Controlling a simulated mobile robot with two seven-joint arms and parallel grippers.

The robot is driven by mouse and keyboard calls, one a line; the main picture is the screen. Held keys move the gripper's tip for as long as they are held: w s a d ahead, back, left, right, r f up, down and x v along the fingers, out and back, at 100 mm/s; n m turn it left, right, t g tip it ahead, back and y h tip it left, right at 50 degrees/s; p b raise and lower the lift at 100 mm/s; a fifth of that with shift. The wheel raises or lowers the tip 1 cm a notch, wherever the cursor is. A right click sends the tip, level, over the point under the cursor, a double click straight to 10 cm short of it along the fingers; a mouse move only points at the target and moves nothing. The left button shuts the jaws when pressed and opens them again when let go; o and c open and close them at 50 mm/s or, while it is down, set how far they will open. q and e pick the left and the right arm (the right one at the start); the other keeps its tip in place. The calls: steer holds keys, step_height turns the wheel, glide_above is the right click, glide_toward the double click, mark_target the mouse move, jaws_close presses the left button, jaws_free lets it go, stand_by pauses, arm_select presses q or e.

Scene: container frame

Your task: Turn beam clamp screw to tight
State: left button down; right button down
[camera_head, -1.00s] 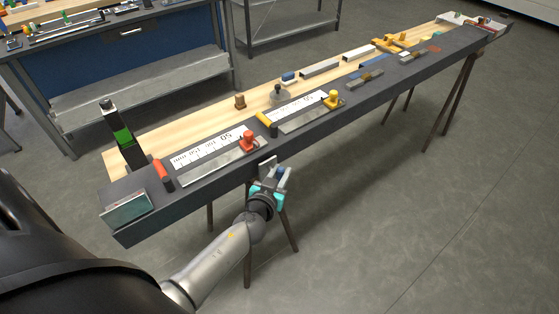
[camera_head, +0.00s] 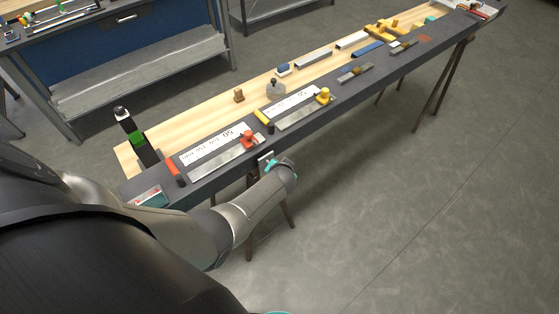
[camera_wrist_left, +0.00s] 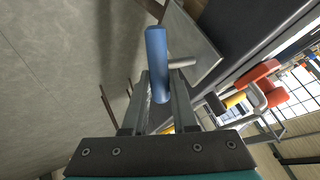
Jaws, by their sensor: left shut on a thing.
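The beam clamp shows as a small grey metal plate (camera_head: 266,157) at the front edge of the dark beam (camera_head: 310,125). In the left wrist view the clamp plate (camera_wrist_left: 200,48) lies beyond my fingertips. The blue cylindrical screw handle (camera_wrist_left: 156,55) stands in front of it, with a short metal pin (camera_wrist_left: 183,63) beside it. My left gripper (camera_wrist_left: 160,88) is shut on the blue handle near its lower end. In the head view my left gripper (camera_head: 275,164) is at the clamp, mostly hidden by my own wrist; the handle is hidden there. My right gripper is not seen.
A green and black tool (camera_head: 136,138) stands at the left end. Open floor (camera_head: 440,220) lies in front.

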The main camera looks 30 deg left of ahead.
arm_select(q)
steer(key=shift+w+f+m+g+y+b, duration=0.15)
steer(key=shift+w+m+g+y+b, duration=0.15)
steer(key=shift+g, duration=0.4)
steer(key=shift+d+f+g+b, duration=0.1)
steer(key=shift+f+g+b, duration=0.05)
steer(key=shift+g+b, duration=0.25)
steer(key=m+g+b, duration=0.1)
steer(key=g+b, duration=0.1)
steer(key=b, duration=0.1)
steer(key=f+g+y+b, duration=0.1)
steer(key=b, duration=0.2)
steer(key=shift+m+g+y, duration=0.3)
steer(key=shift+m+g, duration=0.1)
steer(key=shift+s+g+y+b, duration=0.1)
steer(key=shift+g+y+b, duration=0.4)
steer(key=shift+b, duration=1)
steer(key=c, duration=0.7)
jaws_free()
